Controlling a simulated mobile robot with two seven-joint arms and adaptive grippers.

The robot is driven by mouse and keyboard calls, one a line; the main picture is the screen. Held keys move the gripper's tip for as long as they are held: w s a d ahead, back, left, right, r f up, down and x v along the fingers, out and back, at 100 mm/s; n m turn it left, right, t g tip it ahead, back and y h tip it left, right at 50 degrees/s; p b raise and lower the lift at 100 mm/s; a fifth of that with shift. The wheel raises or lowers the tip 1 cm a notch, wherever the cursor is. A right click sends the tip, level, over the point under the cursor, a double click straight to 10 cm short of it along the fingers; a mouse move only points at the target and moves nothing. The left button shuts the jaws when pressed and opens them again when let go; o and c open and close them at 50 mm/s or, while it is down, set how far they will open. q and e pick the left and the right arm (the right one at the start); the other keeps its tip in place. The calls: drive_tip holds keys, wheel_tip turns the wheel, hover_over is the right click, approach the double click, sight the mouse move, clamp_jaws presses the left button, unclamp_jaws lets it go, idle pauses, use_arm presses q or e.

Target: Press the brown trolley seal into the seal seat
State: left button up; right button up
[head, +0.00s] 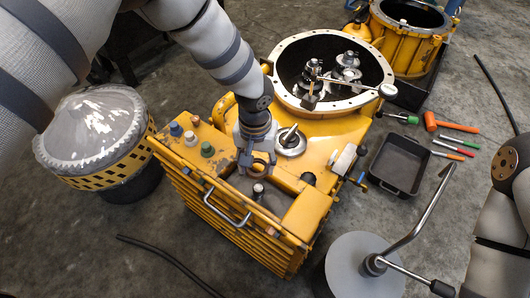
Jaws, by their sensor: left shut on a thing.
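The yellow trolley (225,222) stands in the middle, with a grey recessed tray in its top. My left gripper (256,168) reaches down over this recess from the upper left. It is shut on a small brown ring, the brown trolley seal (264,171), which is partly hidden by the fingers. A short metal post with a pale top (258,190) stands in the recess just below the gripper. I cannot tell which part is the seal seat, or whether the seal touches anything. My right arm is at the right edge; its gripper is out of the picture.
A round housing (285,101) with gears is behind the trolley's recess. Blue, red and green caps (190,138) sit left of the gripper, and a silver disc with a handle (290,142) sits right. A black tray (399,163) and several tools lie on the floor.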

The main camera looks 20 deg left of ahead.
sight(258, 188)
use_arm(q)
wheel_tip(258, 188, down, 3)
drive_tip(key=shift+f+b, duration=0.2)
drive_tip(key=shift+b, duration=0.15)
wheel_tip(258, 188, down, 5)
drive_tip(key=shift+r+b, duration=0.15)
drive_tip(key=shift+b, duration=1.1)
drive_tip(key=shift+f, duration=0.35)
drive_tip(key=shift+w, duration=0.1)
use_arm(e)
drive_tip(key=shift+g, duration=0.6)
drive_tip(key=x, duration=0.2)
drive_tip(key=s+x, duration=0.1)
drive_tip(key=x, duration=0.2)
drive_tip(key=shift+r, duration=0.1)
use_arm(q)
drive_tip(key=shift+f, duration=0.3)
drive_tip(key=shift+f+b, duration=0.8)
drive_tip(key=shift+f, duration=0.6)
drive_tip(key=o, duration=1.1)
use_arm(e)
drive_tip(key=shift+s+f, duration=0.4)
drive_tip(key=shift+f, duration=0.2)
